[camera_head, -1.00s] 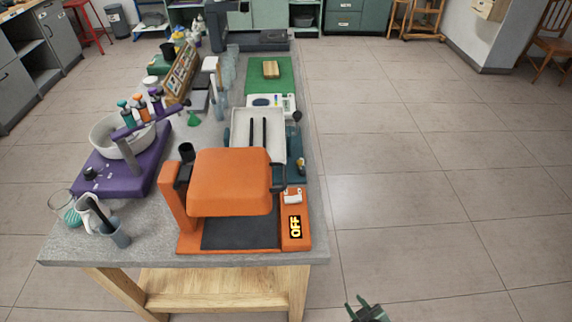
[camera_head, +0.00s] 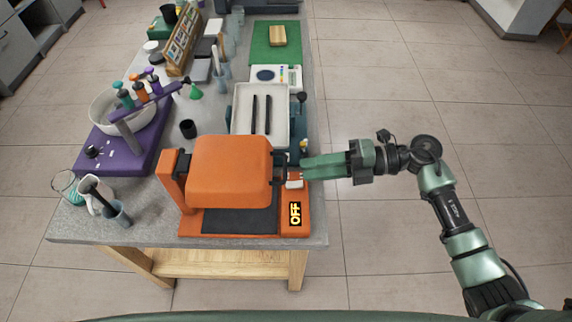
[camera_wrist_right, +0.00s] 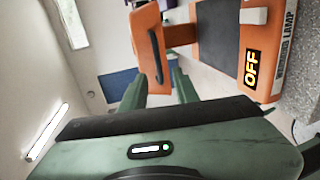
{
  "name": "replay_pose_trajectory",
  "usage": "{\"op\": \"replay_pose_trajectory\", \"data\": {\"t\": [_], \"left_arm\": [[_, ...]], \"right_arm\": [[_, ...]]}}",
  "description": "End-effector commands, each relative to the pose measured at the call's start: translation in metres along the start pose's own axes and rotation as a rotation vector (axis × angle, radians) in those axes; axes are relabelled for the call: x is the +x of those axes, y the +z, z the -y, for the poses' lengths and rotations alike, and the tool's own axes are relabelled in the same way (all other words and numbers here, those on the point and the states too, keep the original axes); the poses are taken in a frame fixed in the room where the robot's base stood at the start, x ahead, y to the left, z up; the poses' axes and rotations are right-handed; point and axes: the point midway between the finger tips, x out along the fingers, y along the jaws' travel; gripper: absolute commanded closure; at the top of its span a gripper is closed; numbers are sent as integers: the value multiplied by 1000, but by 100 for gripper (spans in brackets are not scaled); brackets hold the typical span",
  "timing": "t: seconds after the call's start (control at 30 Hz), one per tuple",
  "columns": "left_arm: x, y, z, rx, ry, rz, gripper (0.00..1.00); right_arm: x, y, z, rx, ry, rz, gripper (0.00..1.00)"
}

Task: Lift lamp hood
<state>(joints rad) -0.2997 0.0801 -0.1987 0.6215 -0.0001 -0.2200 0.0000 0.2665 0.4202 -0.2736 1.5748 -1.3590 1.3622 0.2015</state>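The orange lamp hood (camera_head: 230,172) sits over a dark pad (camera_head: 240,219) on the orange lamp base, held by a post on its left. Its dark handle (camera_head: 279,166) is on the right side; the handle also shows in the right wrist view (camera_wrist_right: 155,57). The base display (camera_head: 295,213) reads OFF. My right gripper (camera_head: 304,167) reaches in from the right, fingertips close to the handle. In the right wrist view the fingers (camera_wrist_right: 157,88) are apart, with the handle ahead between them. I cannot tell whether they touch it. My left gripper is not in view.
A white tray (camera_head: 242,129) with two dark bars stands behind the lamp. A purple stand (camera_head: 112,157) with a bowl and bottles is left, with glassware in front. Open floor lies right of the bench.

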Motion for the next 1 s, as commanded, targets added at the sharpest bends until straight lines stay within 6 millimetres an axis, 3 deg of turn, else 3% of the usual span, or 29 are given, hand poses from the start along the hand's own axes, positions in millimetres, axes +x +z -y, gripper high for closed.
{"op": "replay_pose_trajectory", "data": {"t": [0.2,0.4,0.77,0.87,1.0], "left_arm": [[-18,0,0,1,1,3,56],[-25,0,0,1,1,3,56],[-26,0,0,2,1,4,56],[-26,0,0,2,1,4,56],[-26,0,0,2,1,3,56]], "right_arm": [[36,0,-5,3,8,1,70],[60,0,-3,2,6,3,70],[66,0,-1,2,4,4,70],[66,0,-1,2,4,4,97],[66,0,-1,2,4,4,100]]}}
